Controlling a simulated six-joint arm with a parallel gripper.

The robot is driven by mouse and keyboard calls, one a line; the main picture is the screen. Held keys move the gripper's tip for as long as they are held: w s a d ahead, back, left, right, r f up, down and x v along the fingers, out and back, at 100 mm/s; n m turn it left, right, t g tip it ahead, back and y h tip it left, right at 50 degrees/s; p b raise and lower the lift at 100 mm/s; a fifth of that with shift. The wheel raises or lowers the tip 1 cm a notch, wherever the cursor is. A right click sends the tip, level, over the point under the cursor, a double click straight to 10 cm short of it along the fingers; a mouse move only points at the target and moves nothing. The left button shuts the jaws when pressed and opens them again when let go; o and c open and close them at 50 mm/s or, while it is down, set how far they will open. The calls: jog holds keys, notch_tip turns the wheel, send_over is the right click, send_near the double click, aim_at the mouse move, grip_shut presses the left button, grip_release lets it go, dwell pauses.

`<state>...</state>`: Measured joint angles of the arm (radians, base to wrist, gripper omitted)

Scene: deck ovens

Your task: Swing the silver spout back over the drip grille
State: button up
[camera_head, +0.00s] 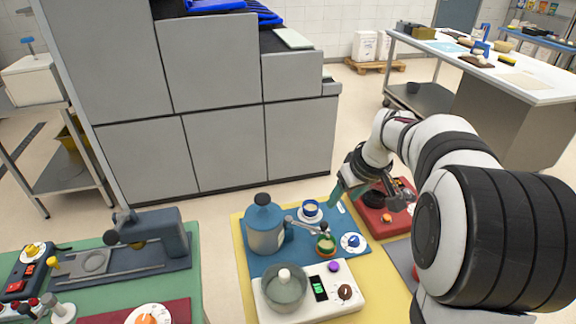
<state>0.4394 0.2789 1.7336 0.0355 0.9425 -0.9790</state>
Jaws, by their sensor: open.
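A blue canister (265,228) with a black lid knob stands on the blue mat in the middle. My gripper (340,200) is open, above the back right of the blue mat, to the right of the canister and apart from the spout. Its fingers are small and partly hidden by the wrist.
A cup on a saucer (311,211) stands behind the spout. A white dial (353,242) lies to its right. A white scale with a glass pot (284,288) is in front. A red tray (386,222) lies right, under my arm. A grey-blue machine (160,240) stands left.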

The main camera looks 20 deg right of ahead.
aim_at(324, 223)
jog(key=x, duration=1.4)
jog(key=shift+a+f, duration=0.15)
jog(key=shift+f, duration=0.25)
grip_shut()
dwell(0.4)
